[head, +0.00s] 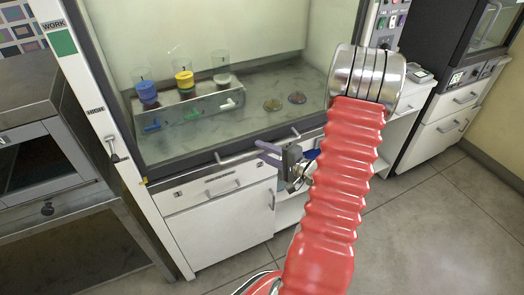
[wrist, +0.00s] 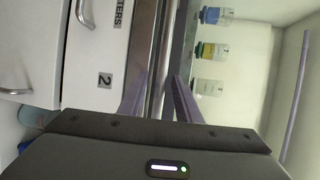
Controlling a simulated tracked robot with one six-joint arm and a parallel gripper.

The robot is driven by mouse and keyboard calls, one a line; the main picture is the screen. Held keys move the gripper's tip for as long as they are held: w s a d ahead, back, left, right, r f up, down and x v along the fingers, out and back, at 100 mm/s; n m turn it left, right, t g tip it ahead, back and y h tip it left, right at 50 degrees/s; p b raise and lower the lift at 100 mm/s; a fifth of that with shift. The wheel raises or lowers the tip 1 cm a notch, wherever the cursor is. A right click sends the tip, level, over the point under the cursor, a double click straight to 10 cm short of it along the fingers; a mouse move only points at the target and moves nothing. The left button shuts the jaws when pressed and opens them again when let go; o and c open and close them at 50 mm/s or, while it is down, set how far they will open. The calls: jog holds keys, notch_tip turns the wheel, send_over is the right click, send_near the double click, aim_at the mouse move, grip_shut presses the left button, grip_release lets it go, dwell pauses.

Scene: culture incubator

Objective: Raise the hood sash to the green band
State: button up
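The hood sash (head: 240,60) is a clear pane in the head view, with its dark bottom rail low at the front of the hood. A pale bar handle (head: 235,157) runs along that rail. The green band (head: 62,43) is on the white left post below the word WORK, well above the handle. My gripper (head: 268,150) is at the middle of the handle. In the wrist view its two purple-grey fingers (wrist: 157,92) are apart, with the metal handle (wrist: 163,60) running between them. I see gaps beside the bar, and cannot tell if either finger touches it.
Behind the glass stand jars with blue, yellow and pale contents on a rack (head: 190,108), and two small dishes (head: 285,101). Drawers and a cupboard (head: 225,215) are below the rail. A steel oven (head: 45,165) stands left. Floor is clear at front right.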

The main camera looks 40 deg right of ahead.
jog(key=shift+w+a, duration=0.1)
jog(key=shift+w, duration=0.35)
jog(key=shift+c, duration=0.7)
jog(key=shift+f, duration=0.1)
grip_shut()
